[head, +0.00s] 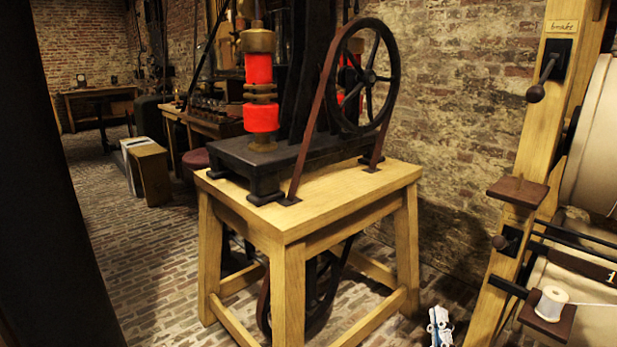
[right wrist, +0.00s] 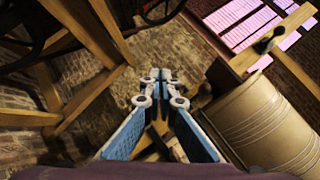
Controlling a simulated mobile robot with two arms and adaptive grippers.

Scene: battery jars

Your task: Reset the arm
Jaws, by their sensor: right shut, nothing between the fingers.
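My right gripper (head: 439,327) shows at the bottom edge of the head view, small, blue and white, in front of the floor right of the wooden table. In the right wrist view, my right gripper (right wrist: 160,76) has its two blue fingers converging with the tips together. It is shut and empty, and nothing touches the tips. My left gripper is not in view. The rest of my right arm is out of the head view.
A wooden table (head: 330,205) bears a black machine with a flywheel (head: 392,78) and a red column (head: 262,118). A wooden frame (head: 545,130) with a pale drum (head: 597,140) and a thread spool (head: 551,303) stands at right. Brick floor (head: 130,250) is open at left.

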